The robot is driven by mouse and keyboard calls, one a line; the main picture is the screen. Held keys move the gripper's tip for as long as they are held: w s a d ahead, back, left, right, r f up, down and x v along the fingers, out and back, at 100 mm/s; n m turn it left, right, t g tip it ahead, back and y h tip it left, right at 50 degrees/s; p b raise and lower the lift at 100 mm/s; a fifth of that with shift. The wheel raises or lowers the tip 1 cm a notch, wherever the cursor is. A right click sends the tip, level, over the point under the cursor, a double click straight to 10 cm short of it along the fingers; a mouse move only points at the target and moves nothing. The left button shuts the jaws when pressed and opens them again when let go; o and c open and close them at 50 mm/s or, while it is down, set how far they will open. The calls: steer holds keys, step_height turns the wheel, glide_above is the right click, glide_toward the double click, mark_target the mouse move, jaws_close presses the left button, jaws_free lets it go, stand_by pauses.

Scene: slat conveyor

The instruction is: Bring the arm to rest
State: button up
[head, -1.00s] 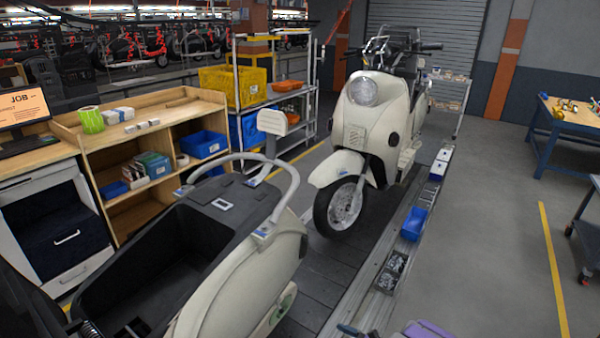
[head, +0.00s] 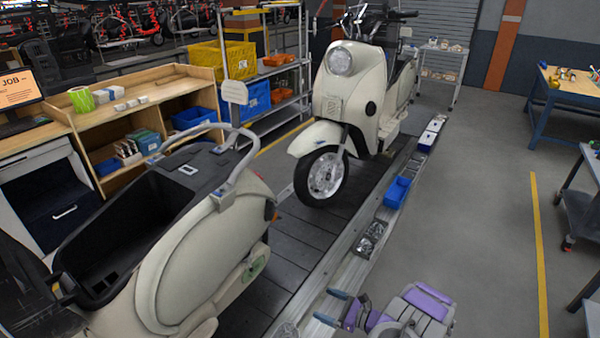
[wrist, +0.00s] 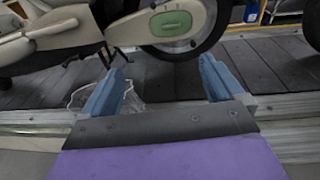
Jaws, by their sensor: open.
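My gripper (head: 332,307) is at the bottom of the head view, on my purple and grey arm, beside the near edge of the conveyor rail. In the wrist view my gripper (wrist: 160,88) shows two blue fingers spread apart with nothing between them. Beyond the fingers are the dark conveyor slats (wrist: 180,88) and the lower side of a cream scooter body (wrist: 135,25). A clear, crumpled-looking item (wrist: 105,95) lies on the rail behind the left finger; I cannot tell what it is.
The near scooter body (head: 200,255) and a cream scooter (head: 350,90) stand on the conveyor (head: 285,245). Its rail holds a blue bin (head: 397,192) and metal parts (head: 370,240). A grey cart (head: 580,205) and a blue table (head: 570,95) stand right. The floor between is clear.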

steer(key=s+a+r+n+g+y, duration=0.1)
steer(key=a+r+n+g+y, duration=0.15)
steer(key=a+r, duration=0.45)
steer(key=s+a+r+n+g+y, duration=0.1)
steer(key=s+a+r+n+g, duration=0.25)
steer(key=r, duration=0.65)
steer(key=s+a+r+n+g+h, duration=0.2)
steer(key=s+a+r+n+g, duration=0.25)
steer(key=s+r, duration=0.2)
steer(key=s+a+r+n+g+h, duration=0.2)
steer(key=s+a+r+n+g, duration=0.1)
steer(key=s+r+n, duration=0.4)
steer(key=s+d+r+n+h, duration=0.2)
steer(key=s+d+r+h, duration=0.15)
steer(key=s, duration=0.35)
steer(key=s+d+r+n+h, duration=0.2)
steer(key=s+d+h, duration=0.15)
steer(key=s, duration=0.35)
steer(key=s+d+n+t+h, duration=0.1)
steer(key=s+d+h, duration=0.2)
steer(key=s+d, duration=0.2)
steer(key=s+d+n+t+h, duration=0.1)
steer(key=s+d+h, duration=0.3)
steer(key=d, duration=0.5)
steer(key=shift+s+d+r+t, duration=0.2)
steer(key=shift+s+d+t, duration=0.1)
steer(key=shift+s+t, duration=0.45)
